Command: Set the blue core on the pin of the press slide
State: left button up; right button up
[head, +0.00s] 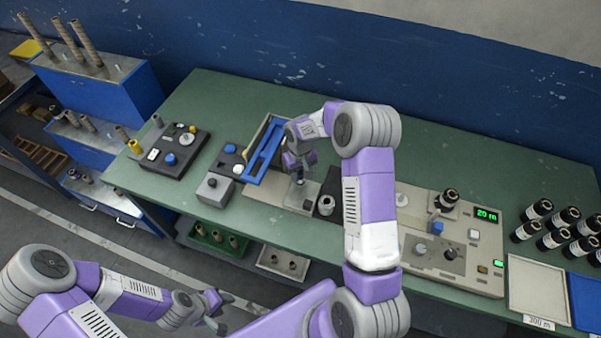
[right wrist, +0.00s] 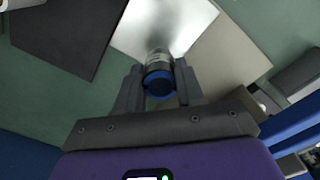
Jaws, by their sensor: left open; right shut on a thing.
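My right gripper (head: 298,172) is over the metal plate (head: 298,198) of the press, beside its blue frame (head: 263,153). In the right wrist view the right gripper (right wrist: 159,80) is shut on the blue core (right wrist: 158,82), a short grey cylinder with a blue end towards the camera. The bright metal plate (right wrist: 185,22) lies beyond the core. The pin is hidden, and I cannot tell whether the core touches anything below. My left gripper (head: 216,312) is open and empty, low at the left, away from the bench.
A dark station with knobs (head: 170,152) and a grey box (head: 215,188) stand left of the press. A dark round part (head: 326,205) stands right of it. Further right are a control panel (head: 445,255), several black rolls (head: 553,230) and a pale tray (head: 538,288).

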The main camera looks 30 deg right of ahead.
jog(key=shift+f, duration=0.1)
jog(key=shift+f+b, duration=0.85)
jog(key=shift+f, duration=0.1)
jog(key=shift+f, duration=0.1)
dwell(0.3)
jog(key=o, duration=1.6)
jog(key=shift+r+p, duration=2.35)
jog(key=shift+r, duration=1.7)
